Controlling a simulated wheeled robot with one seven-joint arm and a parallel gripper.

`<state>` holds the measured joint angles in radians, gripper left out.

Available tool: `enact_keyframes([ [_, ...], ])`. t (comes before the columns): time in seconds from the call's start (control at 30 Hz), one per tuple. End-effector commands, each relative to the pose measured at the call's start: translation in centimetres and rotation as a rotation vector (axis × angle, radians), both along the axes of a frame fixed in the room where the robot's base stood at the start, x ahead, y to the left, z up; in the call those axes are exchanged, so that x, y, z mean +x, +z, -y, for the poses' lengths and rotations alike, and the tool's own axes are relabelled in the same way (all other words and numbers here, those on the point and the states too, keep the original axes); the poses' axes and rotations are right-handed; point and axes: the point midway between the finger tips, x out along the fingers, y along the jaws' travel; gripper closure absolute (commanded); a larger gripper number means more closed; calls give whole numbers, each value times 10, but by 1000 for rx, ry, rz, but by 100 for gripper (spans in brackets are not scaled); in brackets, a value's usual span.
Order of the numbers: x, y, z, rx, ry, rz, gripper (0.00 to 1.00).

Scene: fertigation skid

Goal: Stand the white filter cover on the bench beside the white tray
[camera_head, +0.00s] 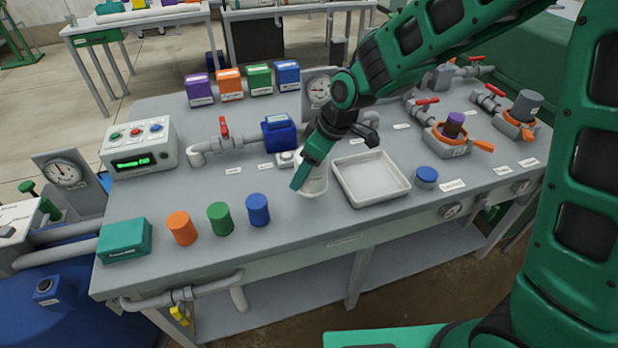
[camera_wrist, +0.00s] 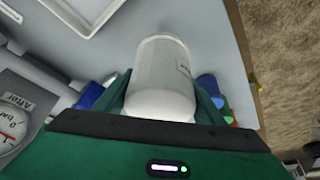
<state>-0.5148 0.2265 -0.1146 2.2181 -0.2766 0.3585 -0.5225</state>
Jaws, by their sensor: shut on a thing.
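The white filter cover (camera_head: 315,183) is a smooth white cylinder with a small label. My gripper (camera_head: 306,174) is shut on it, just left of the white tray (camera_head: 345,188), and the gripper hides part of it in the head view. In the wrist view the cover (camera_wrist: 163,70) sits between the two fingers of my gripper (camera_wrist: 163,98). The cover looks upright and close to the bench top (camera_head: 290,225); I cannot tell whether it touches the bench. The tray looks empty, and a corner of it shows in the wrist view (camera_wrist: 85,25).
Blue (camera_head: 258,209), green (camera_head: 220,218) and orange (camera_head: 182,228) cylinders stand left of the cover. A blue block on a pipe (camera_head: 279,134) stands behind. The bench front strip below the cover is clear.

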Motion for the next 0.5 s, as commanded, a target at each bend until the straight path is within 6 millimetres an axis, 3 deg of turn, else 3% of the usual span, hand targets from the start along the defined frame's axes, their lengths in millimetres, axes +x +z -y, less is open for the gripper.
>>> enact_keyframes([
  [0.27, 17, -12, 1, 1, 0, 0, 63],
  [0.5, 16, -42, 1, -2, -1, -1, 63],
])
